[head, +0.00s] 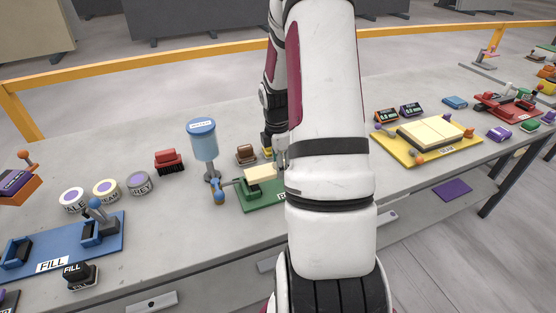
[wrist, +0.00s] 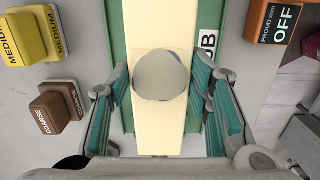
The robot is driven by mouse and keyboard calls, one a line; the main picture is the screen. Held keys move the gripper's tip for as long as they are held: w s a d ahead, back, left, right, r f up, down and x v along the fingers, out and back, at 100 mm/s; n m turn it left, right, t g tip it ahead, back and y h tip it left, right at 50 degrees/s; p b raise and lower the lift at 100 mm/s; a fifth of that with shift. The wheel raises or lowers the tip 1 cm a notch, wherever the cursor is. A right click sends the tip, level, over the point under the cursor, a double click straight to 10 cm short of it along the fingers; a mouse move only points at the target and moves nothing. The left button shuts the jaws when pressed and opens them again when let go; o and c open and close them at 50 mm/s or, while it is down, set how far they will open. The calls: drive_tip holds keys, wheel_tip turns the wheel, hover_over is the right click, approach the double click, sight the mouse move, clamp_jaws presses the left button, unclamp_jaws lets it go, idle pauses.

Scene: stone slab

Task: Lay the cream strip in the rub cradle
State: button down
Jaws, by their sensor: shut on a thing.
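The cream strip (head: 262,171) is over the green rub cradle (head: 258,198), partly hidden behind my arm in the head view. In the wrist view the strip (wrist: 160,120) runs lengthwise between green edges of the cradle (wrist: 207,75), with a round grey patch (wrist: 162,75) on its top. My gripper (wrist: 160,92) is shut on the strip, one teal-padded finger along each side. The strip looks lined up with the cradle. I cannot tell whether it rests on the cradle's floor or hangs just above it.
Brown coarse (wrist: 57,108) and yellow medium (wrist: 32,36) blocks lie left of the cradle in the wrist view. An orange gauge reading OFF (wrist: 277,22) is right. A blue cylinder on a stand (head: 203,140) and a blue fill board (head: 60,245) stand left in the head view.

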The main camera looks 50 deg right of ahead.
drive_tip(key=shift+f, duration=0.55)
drive_tip(key=shift+p, duration=0.85)
idle(1.8)
drive_tip(key=shift+f+b, duration=0.3)
drive_tip(key=shift+f, duration=0.85)
drive_tip(key=c, duration=0.7)
unclamp_jaws()
drive_tip(key=shift+c, duration=0.2)
drive_tip(key=r, duration=1.1)
drive_tip(key=shift+w+a+r, duration=0.2)
drive_tip(key=shift+a, duration=0.1)
drive_tip(key=shift+r, duration=0.3)
